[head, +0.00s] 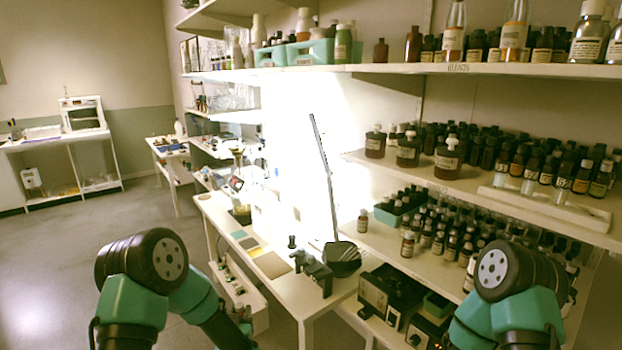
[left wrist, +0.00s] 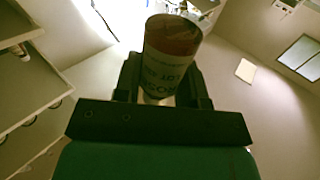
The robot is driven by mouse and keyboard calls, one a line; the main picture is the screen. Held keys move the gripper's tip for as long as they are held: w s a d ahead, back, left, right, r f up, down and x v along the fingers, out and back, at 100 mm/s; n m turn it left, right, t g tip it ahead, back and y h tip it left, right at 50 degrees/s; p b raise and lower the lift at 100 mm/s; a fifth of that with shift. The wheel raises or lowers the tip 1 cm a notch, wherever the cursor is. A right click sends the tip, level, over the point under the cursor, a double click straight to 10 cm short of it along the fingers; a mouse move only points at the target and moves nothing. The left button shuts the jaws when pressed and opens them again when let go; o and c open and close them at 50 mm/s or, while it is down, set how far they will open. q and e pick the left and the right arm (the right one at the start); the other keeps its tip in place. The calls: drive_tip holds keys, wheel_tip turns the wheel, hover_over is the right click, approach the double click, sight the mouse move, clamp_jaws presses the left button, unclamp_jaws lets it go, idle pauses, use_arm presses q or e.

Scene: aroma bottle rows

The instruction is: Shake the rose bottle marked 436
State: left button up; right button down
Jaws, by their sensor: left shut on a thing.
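In the left wrist view, my left gripper (left wrist: 163,82) is shut on a bottle (left wrist: 172,62). The bottle has a reddish-brown end and a pale label band with dark print. The print is blurred and turned, so I cannot read the name or number. The bottle stands between the two dark fingers with ceiling and walls behind it, clear of any shelf. In the head view, my left arm reaches in from the lower left; its jaws and the bottle are hard to make out there. My right arm shows at lower right, with its gripper out of view.
Shelves of dark bottles (head: 437,238) fill the right side. A white bench (head: 215,212) carries a dark stand (head: 340,259) with a thin upright arm. Open floor (head: 60,265) lies at left, with a white side table (head: 50,143) farther back.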

use_arm(q)
wheel_tip(320, 180, down, 6)
drive_tip(key=shift+r, duration=0.15)
idle(0.7)
